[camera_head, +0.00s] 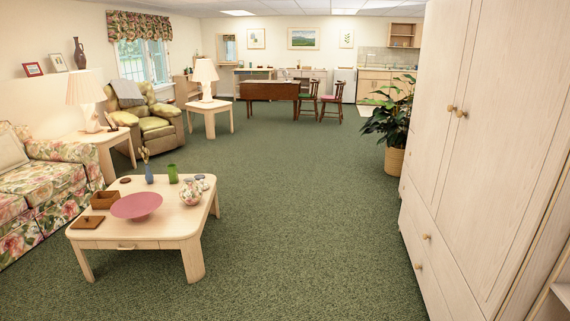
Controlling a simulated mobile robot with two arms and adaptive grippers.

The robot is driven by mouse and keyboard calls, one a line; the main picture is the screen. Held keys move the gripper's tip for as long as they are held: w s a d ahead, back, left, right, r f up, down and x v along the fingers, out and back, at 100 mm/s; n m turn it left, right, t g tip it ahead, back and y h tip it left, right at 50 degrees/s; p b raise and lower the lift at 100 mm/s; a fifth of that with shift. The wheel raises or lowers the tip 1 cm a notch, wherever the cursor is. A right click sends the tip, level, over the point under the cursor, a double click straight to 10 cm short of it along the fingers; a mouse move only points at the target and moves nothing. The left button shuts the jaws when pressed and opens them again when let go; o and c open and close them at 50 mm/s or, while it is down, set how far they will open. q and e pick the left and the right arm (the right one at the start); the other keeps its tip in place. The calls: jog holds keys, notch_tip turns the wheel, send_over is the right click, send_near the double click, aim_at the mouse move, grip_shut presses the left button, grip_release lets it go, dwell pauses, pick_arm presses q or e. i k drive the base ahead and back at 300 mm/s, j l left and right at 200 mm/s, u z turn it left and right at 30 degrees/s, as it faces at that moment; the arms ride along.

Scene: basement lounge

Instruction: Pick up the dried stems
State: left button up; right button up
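Thin dried stems (145,154) stand upright in a small blue vase (149,174). The vase is near the back edge of the light wooden coffee table (138,233), at the left of the head view. A green glass (173,174) stands just right of the vase. The stems are small in view, so their fine shape is hard to tell. Neither of my grippers is in view.
A pink plate (136,205), a brown box (104,200) and a patterned round pot (191,193) share the tabletop. A floral sofa (42,180) is left of the table. A tall wardrobe (480,140) fills the right side. Open green carpet (290,200) lies between.

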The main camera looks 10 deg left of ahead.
aim_at(145, 150)
jog(key=i+u, duration=0.15)
jog(key=i, duration=0.35)
jog(key=i+u, duration=0.15)
jog(key=i, duration=0.4)
jog(key=i+l+u, duration=0.15)
jog(key=i, duration=0.35)
jog(key=i+l+u, duration=0.1)
jog(key=i, duration=0.4)
jog(key=i+j+u, duration=0.1)
jog(key=i+u, duration=0.55)
jog(key=i+l+u, duration=0.1)
jog(key=i+u, duration=0.25)
jog(key=i+j, duration=0.2)
jog(key=i, duration=0.3)
jog(key=i+j, duration=0.2)
jog(key=i, duration=0.35)
jog(key=z, duration=2.15)
jog(key=j+z, duration=0.1)
jog(key=z, duration=0.75)
jog(key=k+j+z, duration=0.1)
jog(key=z, duration=0.75)
jog(key=k+z, duration=0.1)
jog(key=z, duration=0.3)
jog(key=k, duration=0.7)
jog(key=k+j+u, duration=0.15)
jog(key=k, duration=1.2)
jog(key=k+z, duration=0.7)
jog(key=k, duration=0.25)
jog(key=k+l+z, duration=0.35)
jog(key=k+j, duration=0.1)
